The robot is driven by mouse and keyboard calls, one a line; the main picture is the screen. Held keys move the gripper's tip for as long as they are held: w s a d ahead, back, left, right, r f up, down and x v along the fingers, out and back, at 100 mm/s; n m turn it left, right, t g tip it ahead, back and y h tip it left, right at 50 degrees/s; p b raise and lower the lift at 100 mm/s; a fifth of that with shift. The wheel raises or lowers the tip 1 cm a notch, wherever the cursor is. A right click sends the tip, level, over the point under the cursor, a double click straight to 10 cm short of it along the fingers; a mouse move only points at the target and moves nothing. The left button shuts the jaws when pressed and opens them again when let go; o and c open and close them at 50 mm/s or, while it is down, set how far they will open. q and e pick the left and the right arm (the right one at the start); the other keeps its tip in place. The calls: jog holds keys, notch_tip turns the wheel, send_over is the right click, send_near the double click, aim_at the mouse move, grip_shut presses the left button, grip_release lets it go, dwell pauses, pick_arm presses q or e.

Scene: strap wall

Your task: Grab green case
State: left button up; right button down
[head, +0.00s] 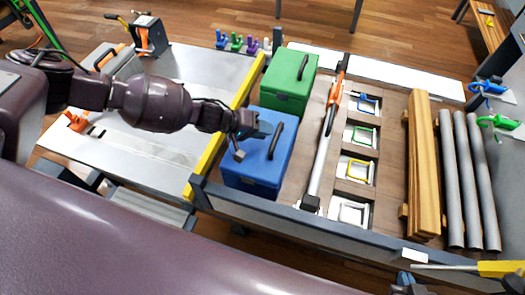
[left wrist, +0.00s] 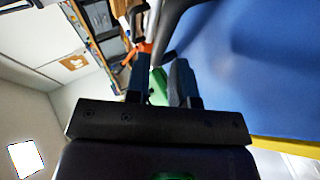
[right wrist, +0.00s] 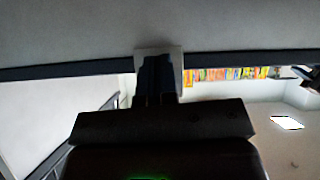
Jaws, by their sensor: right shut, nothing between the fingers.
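The green case (head: 283,102), a box with a dark handle on its lid, stands at the back of the grey-framed bed, directly behind the blue case (head: 250,165). My left gripper (head: 253,142) is over the blue case's lid, left of its dark handle, and short of the green case. In the left wrist view its fingers (left wrist: 160,75) are apart with nothing held. A bit of green (left wrist: 158,90) shows between them, and the blue case (left wrist: 250,70) fills the right side. My right gripper (right wrist: 157,75) is shut and empty, in front of a pale surface.
A yellow strip (head: 207,166) runs along the bed's left edge beside a grey table (head: 185,65). Right of the cases lie a long orange-and-grey bar (head: 322,150), several coloured clamps in slots, wooden planks (head: 424,150) and grey pipes (head: 465,180).

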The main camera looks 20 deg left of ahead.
aim_at(276, 133)
pick_arm(q)
jog(key=b+x, duration=0.1)
jog(key=x, duration=0.3)
jog(key=shift+w+d+f, duration=0.1)
jog(key=shift+f, duration=0.15)
jog(key=shift+w+d+f, duration=0.15)
jog(key=shift+w+d, duration=0.05)
jog(key=shift+d, duration=0.1)
grip_shut()
dwell(0.9)
jog(key=shift+w, duration=0.1)
